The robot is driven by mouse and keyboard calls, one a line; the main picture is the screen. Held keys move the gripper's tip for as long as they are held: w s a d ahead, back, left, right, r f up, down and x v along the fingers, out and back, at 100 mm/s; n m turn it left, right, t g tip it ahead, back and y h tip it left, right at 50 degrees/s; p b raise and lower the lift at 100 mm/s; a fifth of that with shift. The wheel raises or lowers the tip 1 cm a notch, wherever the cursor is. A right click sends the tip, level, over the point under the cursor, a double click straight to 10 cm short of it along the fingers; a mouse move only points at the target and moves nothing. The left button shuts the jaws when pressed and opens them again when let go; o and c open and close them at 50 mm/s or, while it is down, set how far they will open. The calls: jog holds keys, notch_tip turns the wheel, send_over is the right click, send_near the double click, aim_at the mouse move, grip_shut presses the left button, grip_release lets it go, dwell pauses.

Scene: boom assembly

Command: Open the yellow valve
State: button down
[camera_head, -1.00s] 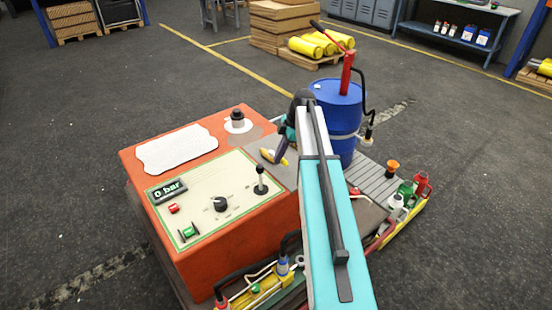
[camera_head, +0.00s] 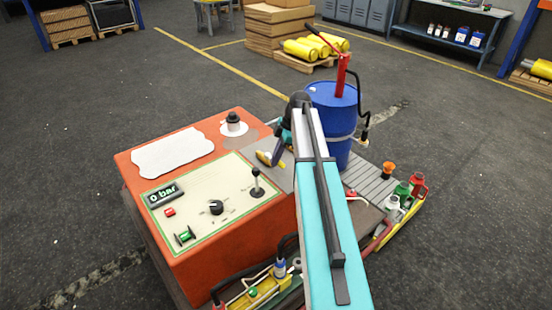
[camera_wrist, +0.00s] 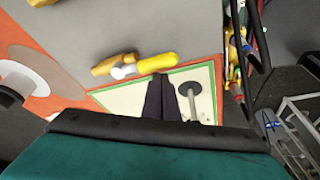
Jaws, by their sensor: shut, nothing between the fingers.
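The yellow valve is on the grey area of the orange machine's top. In the head view its yellow handle (camera_head: 282,165) shows partly, beside and behind my gripper (camera_head: 276,158). In the wrist view the valve's handle (camera_wrist: 157,63) lies crosswise, bright yellow on the right, with a pale hub and a brass-coloured part on the left. My gripper (camera_wrist: 162,86) is shut and empty. Its dark fingertips appear just below the yellow handle in the wrist view. I cannot tell whether they touch it.
The orange machine (camera_head: 220,258) carries a panel with a "0 bar" display (camera_head: 165,194), a knob (camera_head: 216,208) and a black lever (camera_head: 257,184), close to my gripper. A blue drum (camera_head: 332,105) with a red pump stands behind my arm. Several small bottles (camera_head: 402,191) stand at the right.

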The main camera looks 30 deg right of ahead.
notch_tip(320, 180, up, 10)
jog(key=b, duration=0.1)
jog(key=shift+a, duration=0.15)
dwell(0.7)
jog(key=shift+a, duration=0.1)
dwell(0.5)
